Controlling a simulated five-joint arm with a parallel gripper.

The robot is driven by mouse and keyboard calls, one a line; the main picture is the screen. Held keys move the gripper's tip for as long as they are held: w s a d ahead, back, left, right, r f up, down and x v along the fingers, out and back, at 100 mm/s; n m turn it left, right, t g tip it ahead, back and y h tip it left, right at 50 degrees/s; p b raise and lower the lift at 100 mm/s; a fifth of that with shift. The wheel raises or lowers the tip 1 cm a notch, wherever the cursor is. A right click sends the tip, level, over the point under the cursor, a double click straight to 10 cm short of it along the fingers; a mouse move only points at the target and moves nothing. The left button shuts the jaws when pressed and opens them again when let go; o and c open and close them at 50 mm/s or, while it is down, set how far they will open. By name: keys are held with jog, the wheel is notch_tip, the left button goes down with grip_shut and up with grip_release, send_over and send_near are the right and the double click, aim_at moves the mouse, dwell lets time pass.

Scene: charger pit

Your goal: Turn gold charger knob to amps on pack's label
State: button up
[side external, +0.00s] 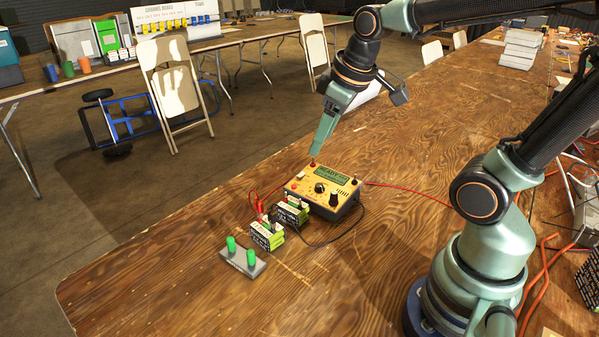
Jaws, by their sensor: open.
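The gold charger (323,191) sits on the wooden table, with a green display (332,174) on its upper face. A dark round knob (319,187) shows on the front of its top; its pointer setting is too small to read. Battery packs stand in front of it: one green and black pack (293,211) close to the charger, another (267,235) nearer the table's front edge. Their label print cannot be read. My gripper (314,158) points down at the charger's far left corner, close to a red post, above or touching it; I cannot tell which. The gap between its fingers is hidden.
A grey block with two green posts (243,258) stands left of the packs. Red clips and a red cable (405,186) run beside the charger, and a black cable loops at its right. The wooden table (180,290) is clear at the front left.

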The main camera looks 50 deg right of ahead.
jog(key=w+d+f+n+g, duration=0.2)
jog(key=w+d+f+n, duration=0.1)
jog(key=w+d+n, duration=0.15)
jog(key=n+g, duration=0.1)
jog(key=n, duration=0.2)
send_near(319, 185)
jog(key=f, duration=0.5)
jog(key=w+f, duration=0.1)
jog(key=f, duration=0.2)
jog(key=shift+d+f, duration=0.1)
jog(key=shift+d, duration=0.05)
jog(key=shift+c, duration=0.4)
jog(key=shift+m, duration=0.25)
grip_shut()
